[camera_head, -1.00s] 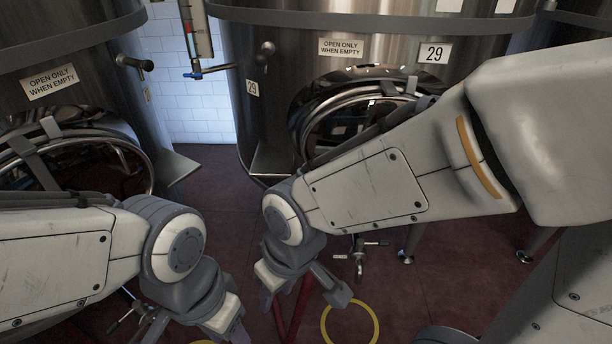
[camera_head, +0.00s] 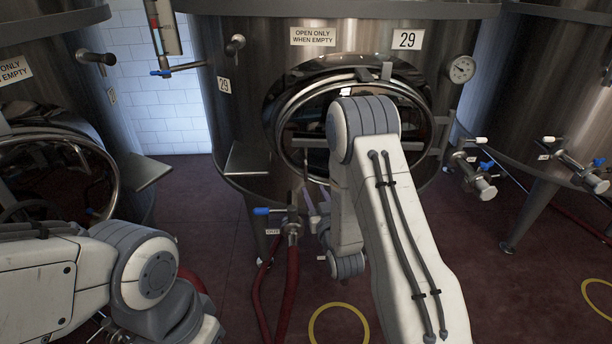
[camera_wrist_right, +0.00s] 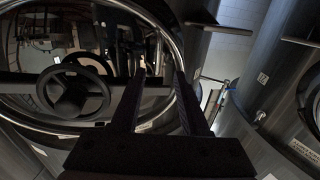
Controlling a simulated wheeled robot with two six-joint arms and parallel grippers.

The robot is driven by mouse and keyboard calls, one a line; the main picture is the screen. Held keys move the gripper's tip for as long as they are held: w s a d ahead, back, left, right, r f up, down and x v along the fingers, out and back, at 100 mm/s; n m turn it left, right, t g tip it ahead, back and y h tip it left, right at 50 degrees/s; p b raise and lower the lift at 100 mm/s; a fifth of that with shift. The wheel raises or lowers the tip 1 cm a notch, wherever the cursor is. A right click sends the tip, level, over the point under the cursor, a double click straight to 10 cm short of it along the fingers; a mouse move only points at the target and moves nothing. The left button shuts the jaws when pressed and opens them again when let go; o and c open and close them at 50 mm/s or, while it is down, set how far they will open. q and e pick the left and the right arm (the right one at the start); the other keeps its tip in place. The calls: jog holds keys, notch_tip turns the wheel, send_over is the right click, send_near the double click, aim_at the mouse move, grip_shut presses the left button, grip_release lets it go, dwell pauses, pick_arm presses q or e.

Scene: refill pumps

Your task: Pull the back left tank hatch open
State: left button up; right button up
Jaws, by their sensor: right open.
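Tank 29 (camera_head: 235,110) stands ahead in the head view, with an oval hatch (camera_head: 283,135) low on its front. A bright metal ring rims the hatch. In the right wrist view the hatch ring (camera_wrist_right: 172,50) shows close up, with a dark crossbar and a dark handwheel (camera_wrist_right: 73,90). The hatch looks shut. My right gripper (camera_head: 316,198) is just below the hatch, partly hidden by my arm. In the wrist view its open, empty fingers (camera_wrist_right: 159,73) point at the ring's edge; contact cannot be told. My left gripper is below the head view's edge.
Another tank (camera_head: 40,105) with a hatch stands left, and one (camera_head: 545,100) stands right with valves (camera_head: 475,170) sticking out. A blue-handled valve (camera_head: 290,222) with red hoses (camera_head: 292,290) is below tank 29. Open floor shows around a yellow circle (camera_head: 313,325).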

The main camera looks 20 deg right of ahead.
aim_at(306, 173)
jog(key=w, duration=0.3)
jog(key=w+p, duration=0.1)
jog(key=w, duration=0.3)
jog(key=w+d, duration=0.1)
jog(key=w, duration=0.2)
jog(key=shift+w+p, duration=0.2)
jog(key=shift+p, duration=0.15)
jog(key=shift+r, duration=0.1)
grip_shut()
dwell(0.9)
